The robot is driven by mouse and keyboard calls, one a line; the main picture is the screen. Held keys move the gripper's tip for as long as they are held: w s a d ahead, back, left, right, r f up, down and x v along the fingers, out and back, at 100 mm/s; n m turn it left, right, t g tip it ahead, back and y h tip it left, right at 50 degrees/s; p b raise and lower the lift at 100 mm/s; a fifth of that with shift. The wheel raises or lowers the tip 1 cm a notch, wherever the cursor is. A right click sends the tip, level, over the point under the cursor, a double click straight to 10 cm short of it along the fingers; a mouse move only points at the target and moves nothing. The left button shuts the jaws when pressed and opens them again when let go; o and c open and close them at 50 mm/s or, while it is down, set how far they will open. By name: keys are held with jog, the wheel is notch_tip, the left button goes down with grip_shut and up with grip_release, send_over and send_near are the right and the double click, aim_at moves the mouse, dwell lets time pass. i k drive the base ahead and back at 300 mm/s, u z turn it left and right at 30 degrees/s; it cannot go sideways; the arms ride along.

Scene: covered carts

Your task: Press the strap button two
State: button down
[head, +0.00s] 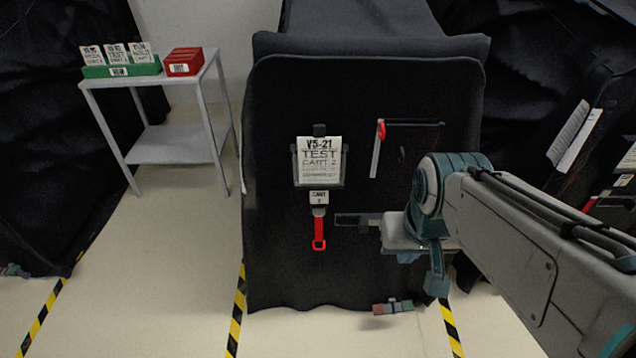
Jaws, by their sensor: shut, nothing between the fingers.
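A black-covered cart (270,240) stands in the middle of the head view. On its front hangs a white card (319,160) reading "V5-21 TEST CART 2". Below it is a small white tag (319,197), then a small grey strap button or clasp (319,211) with a red strap (319,234) hanging from it. My gripper (340,220) reaches in from the right, its dark fingers shut and empty. Its tips are just right of the clasp and the strap's top. I cannot tell whether they touch the cover.
A red-handled strip (378,148) hangs beside a dark slot, above my wrist. A red and grey piece (392,307) lies low at the cart's foot. A grey side table (165,145) with green and red boxes stands at the left. Yellow-black tape (237,310) marks the floor.

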aim_at(317, 209)
jog(key=k, duration=0.5)
jog(key=u, duration=1.55)
jog(key=i, duration=0.65)
jog(key=z, duration=1)
